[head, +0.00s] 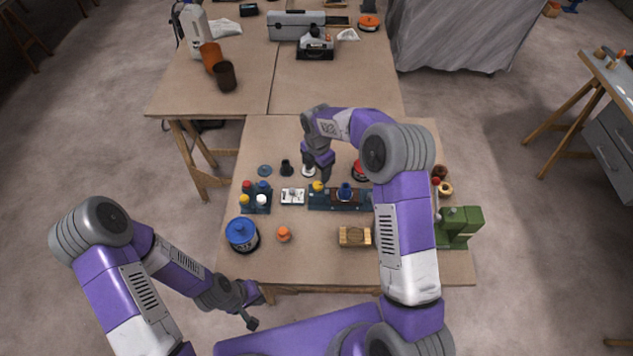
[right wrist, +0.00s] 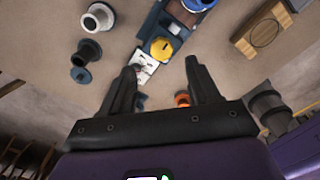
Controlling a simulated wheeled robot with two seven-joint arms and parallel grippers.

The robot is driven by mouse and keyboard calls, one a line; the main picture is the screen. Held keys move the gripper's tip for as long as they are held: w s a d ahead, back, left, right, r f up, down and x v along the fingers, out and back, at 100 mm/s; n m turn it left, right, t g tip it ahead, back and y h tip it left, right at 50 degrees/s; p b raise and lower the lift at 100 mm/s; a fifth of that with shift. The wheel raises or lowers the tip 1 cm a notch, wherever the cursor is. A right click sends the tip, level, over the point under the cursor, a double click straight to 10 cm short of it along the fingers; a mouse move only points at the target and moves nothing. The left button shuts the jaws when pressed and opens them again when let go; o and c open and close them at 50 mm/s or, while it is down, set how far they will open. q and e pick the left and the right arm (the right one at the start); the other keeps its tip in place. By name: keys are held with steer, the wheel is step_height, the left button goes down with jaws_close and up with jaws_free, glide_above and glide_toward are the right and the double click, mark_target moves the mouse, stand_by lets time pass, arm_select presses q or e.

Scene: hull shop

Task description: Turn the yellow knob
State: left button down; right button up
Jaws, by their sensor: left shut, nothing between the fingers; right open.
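The yellow knob (head: 318,186) sits at the left end of a dark blue board (head: 343,206) on the near table. In the right wrist view the yellow knob (right wrist: 161,47) lies just beyond the fingertips, between their lines. My right gripper (right wrist: 160,67) is open and empty, pointing at the knob; I see no contact. In the head view, my right wrist hangs just above and behind the knob, and its fingers are hard to make out. My left gripper (head: 252,305) is shut and empty, low at the table's front left edge.
A white switch plate (head: 292,196) is left of the board. A blue-lidded tin (head: 241,234), an orange knob (head: 284,233), a wooden block (head: 355,236) and a green machine (head: 460,226) stand around. The table's front middle is clear.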

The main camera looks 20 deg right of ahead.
mark_target(318, 185)
steer(key=shift+s+f, duration=0.15)
steer(key=shift+f, duration=3.05)
steer(key=c, duration=1)
steer(key=shift+c, duration=0.2)
